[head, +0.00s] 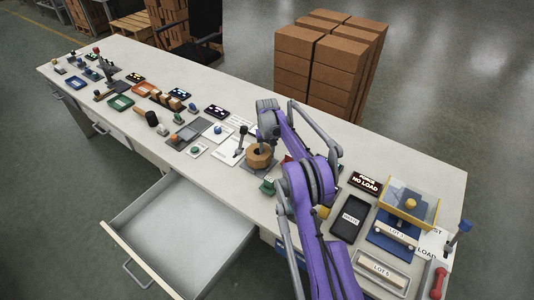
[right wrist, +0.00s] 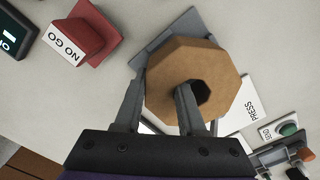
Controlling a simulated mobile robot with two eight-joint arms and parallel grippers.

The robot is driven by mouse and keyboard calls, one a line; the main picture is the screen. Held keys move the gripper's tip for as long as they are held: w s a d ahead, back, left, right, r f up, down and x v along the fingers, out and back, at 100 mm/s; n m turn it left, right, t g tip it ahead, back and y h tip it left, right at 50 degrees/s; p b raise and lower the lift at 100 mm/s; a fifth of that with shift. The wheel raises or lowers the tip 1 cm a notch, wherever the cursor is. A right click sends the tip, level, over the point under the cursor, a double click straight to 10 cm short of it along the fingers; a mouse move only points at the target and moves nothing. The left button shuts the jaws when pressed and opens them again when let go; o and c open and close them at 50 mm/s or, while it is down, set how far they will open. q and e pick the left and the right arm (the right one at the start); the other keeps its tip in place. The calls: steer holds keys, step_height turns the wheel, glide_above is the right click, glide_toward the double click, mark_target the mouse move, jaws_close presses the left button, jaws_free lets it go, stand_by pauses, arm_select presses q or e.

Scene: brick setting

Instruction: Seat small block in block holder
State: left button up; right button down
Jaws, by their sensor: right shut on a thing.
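An octagonal wooden block (head: 262,161) with a round hole stands at the middle of the bench, at a grey plate (head: 244,166). In the right wrist view the block (right wrist: 215,65) fills the centre, with part of the grey plate (right wrist: 190,22) showing behind it. My right gripper (right wrist: 160,88) is shut on the block's wall, one finger at the hole and the other at the outer left side. Whether the block touches the plate is unclear. I cannot tell which piece is the small block or the holder. My left gripper is not in view.
A red NO GO block (right wrist: 95,28) stands left of the gripper in the right wrist view. A white PRESS card (right wrist: 245,108) lies on the right. In the head view, an open drawer (head: 175,235) juts out in front, and a yellow-framed clear box (head: 409,203) stands at right.

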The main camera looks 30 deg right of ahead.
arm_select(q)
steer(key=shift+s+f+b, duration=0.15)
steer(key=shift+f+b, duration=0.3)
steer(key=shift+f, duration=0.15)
arm_select(e)
steer(key=shift+f, duration=1.05)
steer(key=shift+c, duration=2.1)
jaws_free()
steer(key=shift+r, duration=0.1)
steer(key=shift+r+p, duration=1.35)
steer(key=shift+r, duration=2.5)
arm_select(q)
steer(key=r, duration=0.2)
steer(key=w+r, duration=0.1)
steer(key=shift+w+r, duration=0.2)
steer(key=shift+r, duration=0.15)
